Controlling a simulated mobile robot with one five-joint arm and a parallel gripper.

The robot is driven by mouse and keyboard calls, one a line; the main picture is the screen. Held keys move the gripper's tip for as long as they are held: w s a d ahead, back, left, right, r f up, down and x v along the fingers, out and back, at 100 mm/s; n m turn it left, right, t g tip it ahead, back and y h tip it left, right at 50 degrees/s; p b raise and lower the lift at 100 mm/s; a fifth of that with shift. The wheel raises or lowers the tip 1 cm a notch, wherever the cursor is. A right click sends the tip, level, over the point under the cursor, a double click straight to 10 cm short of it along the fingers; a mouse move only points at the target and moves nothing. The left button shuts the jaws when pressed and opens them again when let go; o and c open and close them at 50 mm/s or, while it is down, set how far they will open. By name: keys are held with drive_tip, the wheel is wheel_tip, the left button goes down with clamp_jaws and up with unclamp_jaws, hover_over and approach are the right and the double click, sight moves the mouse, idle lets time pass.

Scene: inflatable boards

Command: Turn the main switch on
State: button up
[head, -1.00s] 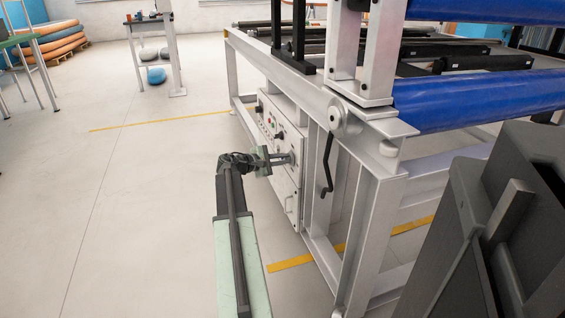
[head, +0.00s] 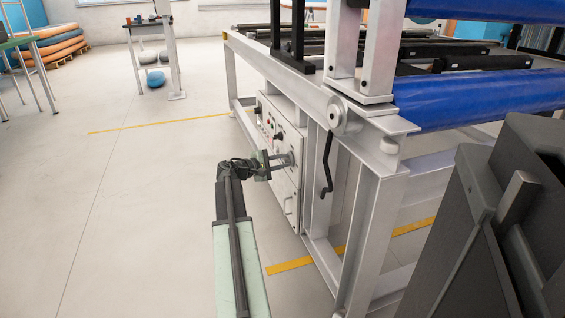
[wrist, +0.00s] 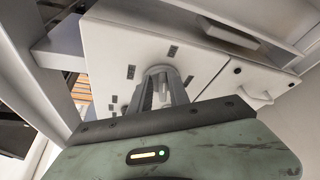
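The main switch is a round grey rotary switch (wrist: 158,71) on the face of the white control box (head: 285,187), under the machine's side rail. My gripper (head: 284,160) is at the box face in the head view, with its fingers pointing right into the switch. In the wrist view my gripper (wrist: 162,92) has one finger on each side of the switch's handle and appears shut on it. The fingers and palm hide much of the switch, so its exact setting cannot be read.
Small knobs and buttons (head: 268,123) sit on the box beyond my gripper. A box handle (head: 288,206) is lower and nearer. A black crank (head: 327,165) hangs from the grey metal frame (head: 372,220). The floor to the left is open.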

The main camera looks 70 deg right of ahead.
drive_tip(key=shift+o, duration=0.3)
drive_tip(key=p+v, duration=0.1)
drive_tip(key=v, duration=0.7)
